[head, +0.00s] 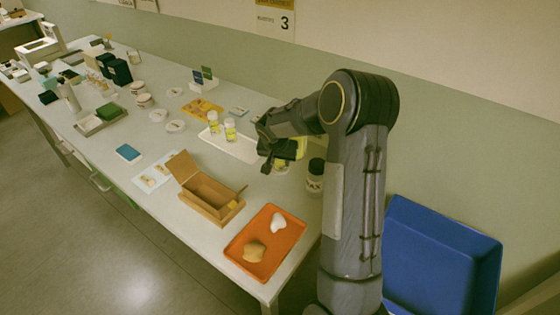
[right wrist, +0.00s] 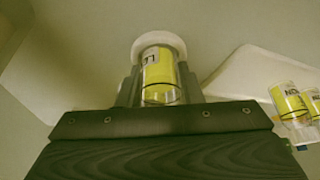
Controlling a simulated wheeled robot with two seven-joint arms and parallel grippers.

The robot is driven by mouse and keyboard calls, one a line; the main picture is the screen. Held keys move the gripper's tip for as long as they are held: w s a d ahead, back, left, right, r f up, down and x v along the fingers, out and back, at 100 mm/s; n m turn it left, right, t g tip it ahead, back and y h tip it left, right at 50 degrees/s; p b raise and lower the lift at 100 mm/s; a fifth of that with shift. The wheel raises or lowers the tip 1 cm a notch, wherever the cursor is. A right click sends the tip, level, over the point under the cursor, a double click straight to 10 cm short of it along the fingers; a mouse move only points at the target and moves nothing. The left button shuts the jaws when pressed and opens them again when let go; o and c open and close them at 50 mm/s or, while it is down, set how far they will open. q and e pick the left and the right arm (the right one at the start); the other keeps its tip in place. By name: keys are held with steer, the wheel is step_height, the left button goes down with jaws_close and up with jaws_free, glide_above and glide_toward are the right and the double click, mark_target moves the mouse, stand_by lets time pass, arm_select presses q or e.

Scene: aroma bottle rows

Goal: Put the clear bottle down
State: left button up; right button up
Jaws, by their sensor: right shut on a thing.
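My right gripper (head: 277,160) is shut on a clear bottle with a yellow label or filling. In the head view the bottle (head: 297,150) is mostly hidden by the gripper. In the right wrist view the bottle (right wrist: 160,80) sits between the two fingers, with a white round disc (right wrist: 158,42) directly behind its far end. The disc (head: 281,168) also shows below the gripper in the head view. I cannot tell whether the bottle touches it. My left gripper is not in view.
A white tray (head: 244,152) holds two similar bottles (head: 230,130) left of my gripper. A dark jar (head: 315,176) stands close on the right. An open cardboard box (head: 208,197) and an orange tray (head: 243,268) lie nearer the front edge. More white discs (head: 175,126) lie farther left.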

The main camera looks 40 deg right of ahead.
steer(key=shift+s+a+f, duration=0.2)
steer(key=shift+s+f, duration=0.05)
steer(key=shift+f, duration=0.35)
steer(key=o, duration=1)
steer(key=shift+d+r+p, duration=0.1)
steer(key=shift+r+p, duration=0.45)
steer(key=shift+p, duration=0.1)
steer(key=shift+r, duration=0.3)
steer(key=b+v, duration=0.1)
steer(key=v, duration=1)
steer(key=s+a+r+n+t+y, duration=0.1)
steer(key=s+a+n+y, duration=0.2)
steer(key=s+a, duration=0.7)
steer(key=s+a+r+n+t+y, duration=0.1)
steer(key=s+a+n+y, duration=0.3)
steer(key=s+a, duration=0.5)
steer(key=s+n, duration=0.1)
steer(key=s, duration=0.5)
steer(key=shift+s+a+r+n+t, duration=0.25)
steer(key=shift+a+n+t, duration=0.05)
steer(key=shift+a+t, duration=0.1)
steer(key=shift+d, duration=0.1)
